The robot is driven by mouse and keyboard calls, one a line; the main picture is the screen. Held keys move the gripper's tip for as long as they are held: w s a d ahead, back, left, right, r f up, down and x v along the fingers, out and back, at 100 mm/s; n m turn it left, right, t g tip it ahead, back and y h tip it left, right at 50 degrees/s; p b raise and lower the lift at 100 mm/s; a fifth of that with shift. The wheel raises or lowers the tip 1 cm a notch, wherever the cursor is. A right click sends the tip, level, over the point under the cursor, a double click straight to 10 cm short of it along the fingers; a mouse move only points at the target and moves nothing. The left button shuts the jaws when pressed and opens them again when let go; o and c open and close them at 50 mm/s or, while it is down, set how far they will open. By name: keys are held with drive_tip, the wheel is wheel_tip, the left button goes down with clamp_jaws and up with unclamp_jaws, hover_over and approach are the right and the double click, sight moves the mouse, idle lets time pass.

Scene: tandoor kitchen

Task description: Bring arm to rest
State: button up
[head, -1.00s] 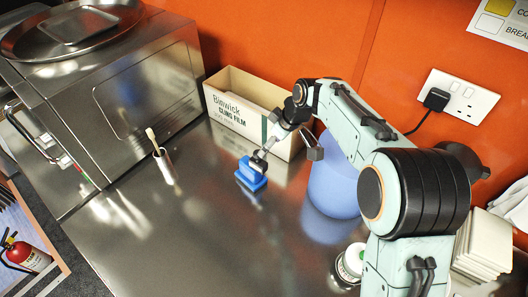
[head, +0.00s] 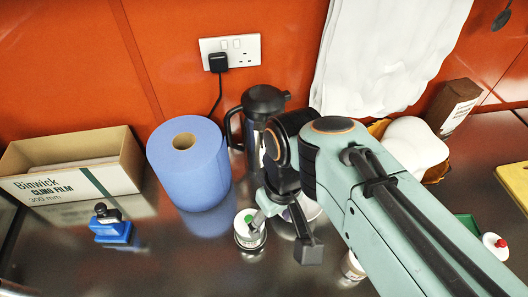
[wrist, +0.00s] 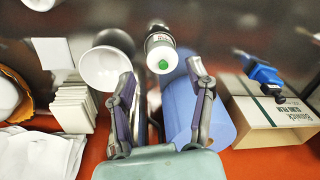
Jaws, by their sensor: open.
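My gripper (head: 280,232) is open and empty. In the head view it hangs low over the steel counter, near a small white jar with a green spot on its lid (head: 249,226). In the wrist view both fingers of the gripper (wrist: 162,80) are spread apart with nothing between their tips. The jar (wrist: 161,58) shows just beyond them, and I cannot tell if a finger touches it. A blue block with a black knob (head: 111,226) stands on the counter at the left, well away from the gripper; it also shows in the wrist view (wrist: 262,72).
A blue paper roll (head: 189,165) and a dark jug (head: 262,105) stand close behind the gripper. A cling film box (head: 75,183) is at the back left. A white bowl (wrist: 103,68) and stacked pale tiles (wrist: 73,108) are near the gripper. The front left counter is clear.

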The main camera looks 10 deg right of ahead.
drive_tip(key=s+d+f+m, duration=0.2)
drive_tip(key=s+d+m, duration=0.1)
drive_tip(key=s, duration=0.3)
drive_tip(key=shift+s+g, duration=0.3)
drive_tip(key=shift+s, duration=0.1)
